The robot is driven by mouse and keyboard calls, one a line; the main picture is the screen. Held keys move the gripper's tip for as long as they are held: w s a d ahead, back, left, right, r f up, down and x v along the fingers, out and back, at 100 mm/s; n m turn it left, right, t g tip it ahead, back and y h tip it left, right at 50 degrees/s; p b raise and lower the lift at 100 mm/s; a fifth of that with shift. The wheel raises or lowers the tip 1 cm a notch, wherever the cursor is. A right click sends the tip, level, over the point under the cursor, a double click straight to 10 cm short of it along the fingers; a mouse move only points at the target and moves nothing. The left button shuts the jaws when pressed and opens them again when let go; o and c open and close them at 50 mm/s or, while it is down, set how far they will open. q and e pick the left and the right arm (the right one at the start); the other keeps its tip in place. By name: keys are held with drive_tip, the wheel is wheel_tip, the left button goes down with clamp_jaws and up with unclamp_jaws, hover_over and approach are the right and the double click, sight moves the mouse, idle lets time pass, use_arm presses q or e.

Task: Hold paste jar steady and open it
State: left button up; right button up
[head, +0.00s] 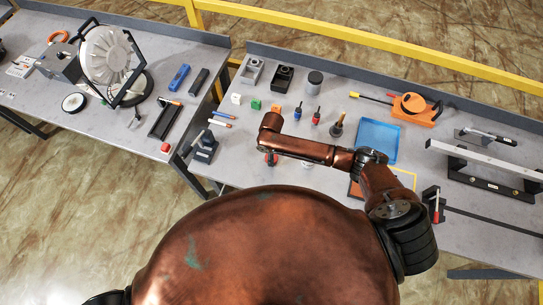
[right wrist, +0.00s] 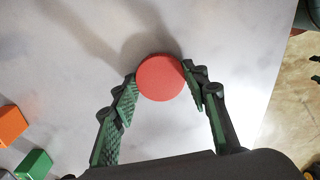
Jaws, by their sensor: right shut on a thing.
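The paste jar shows from above as a round red lid (right wrist: 160,78) in the right wrist view; its body is hidden beneath the lid. My right gripper (right wrist: 160,88) is shut on it, with one green-padded finger on each side of the red disc. In the head view a bit of red (head: 271,159) shows under the end of my right arm, near the table's front edge; the arm hides most of the gripper there. My left gripper is not in view.
An orange block (right wrist: 11,124) and a green block (right wrist: 34,164) lie left of the gripper in the wrist view. A blue tray (head: 378,136) lies to the right. A gap separates the two grey tables.

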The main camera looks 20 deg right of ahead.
drive_tip(key=shift+f, duration=0.25)
drive_tip(key=shift+f, duration=0.15)
drive_tip(key=o, duration=1.3)
drive_tip(key=shift+c, duration=0.2)
wheel_tip(320, 180, up, 12)
drive_tip(key=shift+r+b, duration=0.2)
drive_tip(key=shift+b, duration=0.1)
